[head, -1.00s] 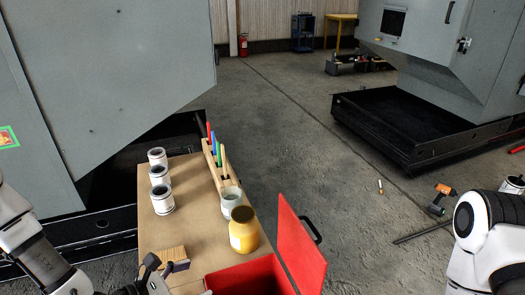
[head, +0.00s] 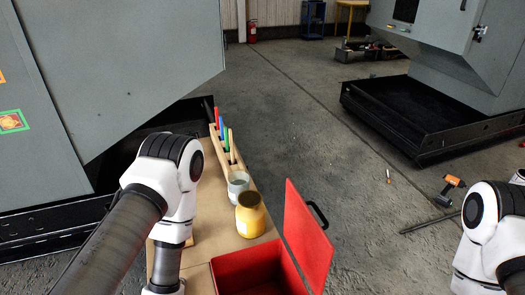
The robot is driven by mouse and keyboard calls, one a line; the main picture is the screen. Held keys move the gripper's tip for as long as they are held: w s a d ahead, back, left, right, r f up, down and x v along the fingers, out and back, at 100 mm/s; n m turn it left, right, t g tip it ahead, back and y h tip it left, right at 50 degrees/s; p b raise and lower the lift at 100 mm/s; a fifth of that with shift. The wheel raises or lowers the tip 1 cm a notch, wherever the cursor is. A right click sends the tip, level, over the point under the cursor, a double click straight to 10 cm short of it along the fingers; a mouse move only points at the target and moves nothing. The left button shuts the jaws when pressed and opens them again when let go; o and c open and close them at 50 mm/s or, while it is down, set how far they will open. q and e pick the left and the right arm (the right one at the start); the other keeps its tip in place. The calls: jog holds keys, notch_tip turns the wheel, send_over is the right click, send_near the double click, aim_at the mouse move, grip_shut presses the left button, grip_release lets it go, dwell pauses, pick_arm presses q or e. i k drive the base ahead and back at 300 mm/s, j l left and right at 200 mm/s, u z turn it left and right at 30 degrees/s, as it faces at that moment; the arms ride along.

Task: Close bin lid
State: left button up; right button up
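The red bin (head: 240,262) stands at the near end of the workbench, partly cut off by the bottom edge. Its red lid (head: 306,240) stands open, upright along the bin's right side, with a black handle (head: 318,214) on its outer face. The visible inside of the bin looks empty. My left arm reaches in from the left, and its wrist passes out of the bottom edge left of the bin, so the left gripper is hidden. My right arm is at the right edge, apart from the lid, with its gripper out of view.
A yellow jar (head: 250,217) and a glass jar (head: 238,185) stand just behind the bin. A wooden rack (head: 220,140) with coloured tools lies beyond them. A drill (head: 449,189) and a dark bar (head: 428,224) lie on the floor.

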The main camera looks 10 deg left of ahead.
aim_at(307, 241)
jog(key=l+u, duration=0.1)
jog(key=u, duration=0.3)
jog(key=i+l+u, duration=0.1)
jog(key=u, duration=0.25)
jog(key=l+u, duration=0.2)
jog(key=u, duration=0.2)
jog(key=l+u, duration=0.25)
jog(key=l, duration=0.7)
jog(key=k+l+u, duration=0.1)
jog(key=l+u, duration=0.15)
jog(key=l, duration=0.65)
jog(key=j, duration=0.55)
